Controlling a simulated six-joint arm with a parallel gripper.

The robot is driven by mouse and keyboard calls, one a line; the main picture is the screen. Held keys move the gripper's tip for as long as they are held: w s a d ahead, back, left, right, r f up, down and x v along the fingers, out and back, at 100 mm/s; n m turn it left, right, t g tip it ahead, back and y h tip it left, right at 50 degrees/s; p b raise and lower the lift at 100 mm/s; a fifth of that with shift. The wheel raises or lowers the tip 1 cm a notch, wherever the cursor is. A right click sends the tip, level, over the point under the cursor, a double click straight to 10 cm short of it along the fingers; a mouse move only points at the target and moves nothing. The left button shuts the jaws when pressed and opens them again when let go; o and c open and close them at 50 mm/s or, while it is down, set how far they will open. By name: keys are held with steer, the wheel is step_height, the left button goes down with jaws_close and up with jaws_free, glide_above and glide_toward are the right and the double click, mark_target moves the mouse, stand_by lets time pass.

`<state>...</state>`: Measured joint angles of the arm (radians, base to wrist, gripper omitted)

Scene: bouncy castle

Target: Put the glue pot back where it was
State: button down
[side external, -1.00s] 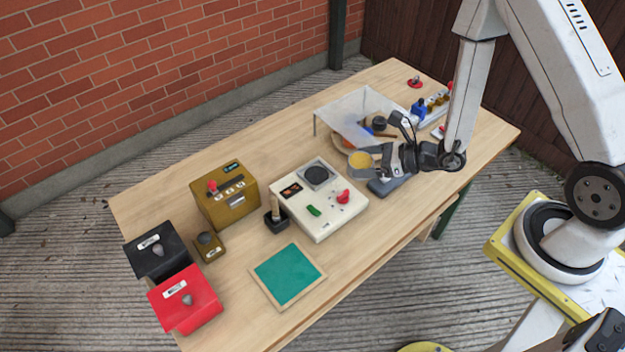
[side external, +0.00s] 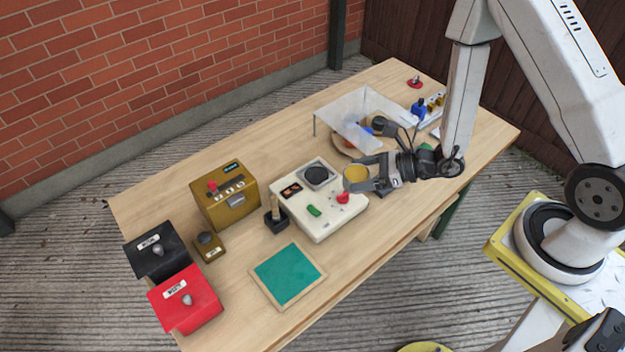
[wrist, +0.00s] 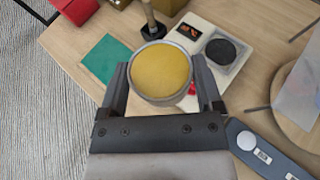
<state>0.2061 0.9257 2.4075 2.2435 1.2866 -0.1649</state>
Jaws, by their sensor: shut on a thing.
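The glue pot (wrist: 161,70) is a round grey-rimmed pot with a yellow top surface. My gripper (wrist: 160,88) is shut on it, with one finger on each side in the wrist view. In the side external view the pot (side external: 356,174) is held by my gripper (side external: 362,176) near the right edge of a white console (side external: 318,222). Its height above the table is hard to tell. The console has a dark round plate, a green switch and a red knob.
A clear canopy (side external: 350,104) stands behind my gripper over a round wooden board. A teal mat (side external: 287,274), a brush in a dark stand (side external: 276,216), a brown box (side external: 224,192), and black (side external: 157,248) and red boxes (side external: 186,298) stand leftward. Bare table lies between the canopy and brown box.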

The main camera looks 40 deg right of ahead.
steer(key=s+a+f+n+g+y, duration=0.2)
steer(key=s+a+n+g+y, duration=0.2)
steer(key=s+a+n+g, duration=0.6)
steer(key=m+t, duration=0.2)
glide_above(293, 265)
steer(key=s, duration=0.1)
steer(key=f, duration=0.8)
steer(key=shift+d+f, duration=0.2)
steer(key=shift+d, duration=0.05)
steer(key=shift+w+a+f, duration=0.15)
steer(key=shift+w+f, duration=0.1)
steer(key=shift+f, duration=0.1)
steer(key=shift+w+a+f, duration=0.15)
steer(key=shift+w+f, duration=0.1)
steer(key=shift+f, duration=1.6)
steer(key=shift+f, duration=0.1)
